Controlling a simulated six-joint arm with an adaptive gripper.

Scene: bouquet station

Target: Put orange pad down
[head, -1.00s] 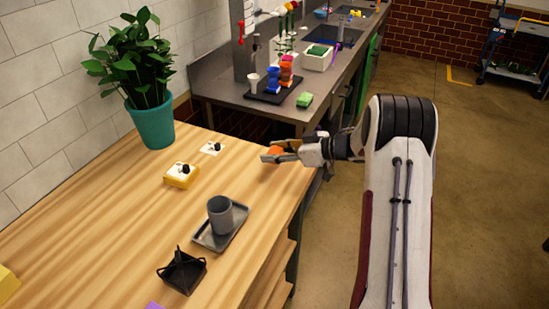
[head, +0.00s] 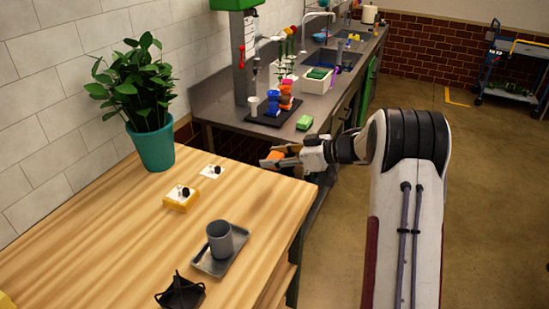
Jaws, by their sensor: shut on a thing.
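The orange pad (head: 275,155) is in my gripper (head: 272,160), in the head view. My gripper is shut on it, close to the far right corner of the wooden table (head: 110,245). The fingers hide part of the pad. I cannot tell for sure whether the pad touches the tabletop or is held just above it. A white square with a small black knob (head: 211,171) lies on the table to the left of my gripper. A yellow pad (head: 180,203) with a similar white square and black knob on top lies nearer.
A grey cup (head: 220,240) stands on a grey tray (head: 208,265); a black holder (head: 180,293) is nearer. A potted plant (head: 152,150) stands at the back left.

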